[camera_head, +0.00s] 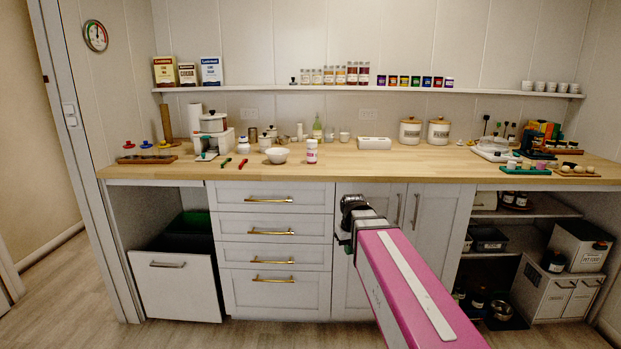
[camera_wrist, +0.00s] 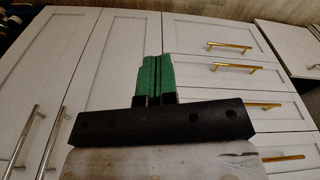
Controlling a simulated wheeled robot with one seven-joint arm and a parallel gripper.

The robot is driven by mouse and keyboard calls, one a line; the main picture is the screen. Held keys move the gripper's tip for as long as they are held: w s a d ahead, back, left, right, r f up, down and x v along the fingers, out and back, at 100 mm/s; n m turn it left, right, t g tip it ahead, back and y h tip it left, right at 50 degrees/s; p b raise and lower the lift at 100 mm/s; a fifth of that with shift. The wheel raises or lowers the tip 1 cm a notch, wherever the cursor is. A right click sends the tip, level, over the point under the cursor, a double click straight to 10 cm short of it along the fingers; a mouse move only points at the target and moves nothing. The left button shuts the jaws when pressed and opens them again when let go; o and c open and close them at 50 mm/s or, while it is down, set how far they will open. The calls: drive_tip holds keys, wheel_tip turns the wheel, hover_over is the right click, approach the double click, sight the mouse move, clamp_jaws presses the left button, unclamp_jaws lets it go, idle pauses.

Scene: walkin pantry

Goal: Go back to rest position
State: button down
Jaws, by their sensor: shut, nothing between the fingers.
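My gripper shows in the wrist view with its green fingers (camera_wrist: 155,72) pressed together and nothing between them. Behind the fingers are white cabinet fronts. In the head view my pink arm reaches from the lower right toward the cabinets below the counter. Its end (camera_head: 350,222) is in front of the white cabinet doors, below the counter edge. The fingers cannot be made out clearly in the head view.
The wooden counter (camera_head: 430,165) holds a white bowl (camera_head: 277,155), a pink-labelled jar (camera_head: 312,152), canisters and several small items. White drawers (camera_head: 270,214) are shut. A bin drawer (camera_head: 172,284) stands pulled out at left. Open shelves are at right. The floor at left is clear.

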drive_tip(key=s+d+f+m+g, duration=0.1)
drive_tip(key=s+d+f, duration=0.4)
drive_tip(key=s+f, duration=0.6)
wheel_tip(320, 180, down, 4)
drive_tip(key=shift+d+m, duration=0.4)
drive_tip(key=shift+m, duration=0.5)
